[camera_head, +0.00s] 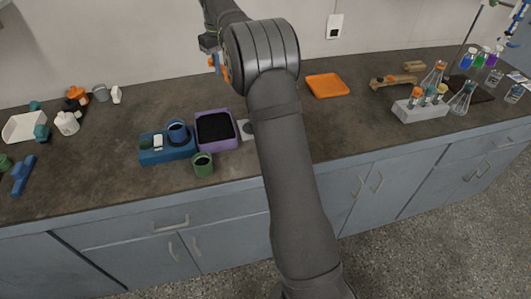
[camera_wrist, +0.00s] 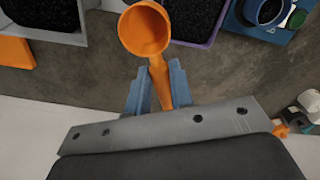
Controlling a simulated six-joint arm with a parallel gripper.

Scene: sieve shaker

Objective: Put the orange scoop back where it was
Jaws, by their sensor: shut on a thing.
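The orange scoop (camera_wrist: 144,32) is in my gripper (camera_wrist: 158,82) in the wrist view. Its handle runs between the two blue-grey fingers, which are shut on it. The round bowl sticks out beyond the fingertips, its open side facing the camera; I see no material in it. The scoop is above the counter and looks clear of it. In the head view my wrist end (camera_head: 209,42) is up near the back wall, and only a small bit of orange shows there. My arm hides part of the counter behind it.
A purple-rimmed tray (camera_head: 233,142) with dark grains, a blue holder (camera_head: 158,157) and a green cup (camera_head: 203,168) stand left of my arm. An orange tray (camera_head: 327,86) lies right of it. A rack (camera_head: 420,112) and flasks stand farther right.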

